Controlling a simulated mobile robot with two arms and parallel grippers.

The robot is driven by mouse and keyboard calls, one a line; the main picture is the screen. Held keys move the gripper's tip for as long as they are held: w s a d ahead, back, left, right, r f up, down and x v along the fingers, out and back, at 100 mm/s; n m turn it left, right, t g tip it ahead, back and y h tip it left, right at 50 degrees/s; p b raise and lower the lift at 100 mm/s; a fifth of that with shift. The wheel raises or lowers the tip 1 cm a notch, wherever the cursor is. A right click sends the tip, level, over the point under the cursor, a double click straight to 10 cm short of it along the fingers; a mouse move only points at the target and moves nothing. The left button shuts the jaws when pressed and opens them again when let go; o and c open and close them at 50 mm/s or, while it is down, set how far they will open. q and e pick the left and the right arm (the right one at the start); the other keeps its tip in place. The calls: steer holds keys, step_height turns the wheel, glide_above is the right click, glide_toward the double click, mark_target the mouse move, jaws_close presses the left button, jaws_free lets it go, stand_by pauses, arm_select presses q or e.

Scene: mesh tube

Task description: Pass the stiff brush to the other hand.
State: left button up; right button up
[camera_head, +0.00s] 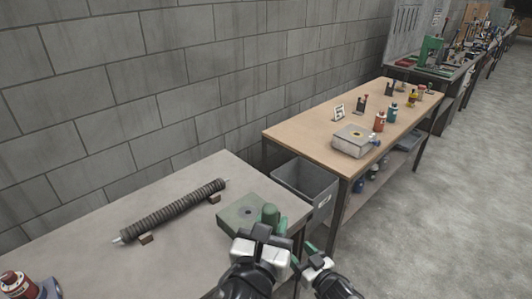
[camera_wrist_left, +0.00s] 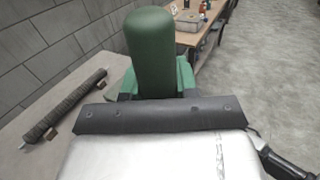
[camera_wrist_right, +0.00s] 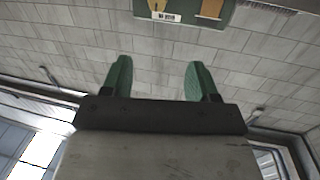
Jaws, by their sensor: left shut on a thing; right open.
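My left gripper (camera_head: 272,222) is shut on a green, round-ended thing (camera_head: 269,212), which appears to be the stiff brush's handle; no bristles show. In the left wrist view the green handle (camera_wrist_left: 152,50) stands up large between the fingers (camera_wrist_left: 155,82). My right gripper (camera_head: 308,252) is lower and to the right in the head view, close to the left one. In the right wrist view its green fingers (camera_wrist_right: 160,80) are apart with nothing between them.
A dark ribbed mesh tube (camera_head: 172,211) lies on blocks on the grey table (camera_head: 100,225). A green-grey block (camera_head: 236,214) sits near the table's right end. A grey bin (camera_head: 303,184) is beyond that end, beside a wooden bench (camera_head: 300,132) with bottles.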

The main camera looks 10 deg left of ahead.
steer(key=s+a+r+n+g+y, duration=0.1)
steer(key=a+r+n+g+y, duration=0.35)
steer(key=r, duration=0.65)
steer(key=s+a+r+n+g+y, duration=0.1)
steer(key=a+r+n+g+y, duration=0.1)
steer(key=a+r+n+g, duration=0.65)
steer(key=s+a+r+n+g+y, duration=0.1)
steer(key=r+n+g+y, duration=0.25)
steer(key=r, duration=0.95)
steer(key=n+t+h, duration=0.3)
steer(key=n+h, duration=0.1)
steer(key=h, duration=1.7)
glide_toward(266, 208)
step_height(266, 208, down, 12)
steer(key=shift+w+d+r, duration=0.1)
steer(key=shift+w+r, duration=0.05)
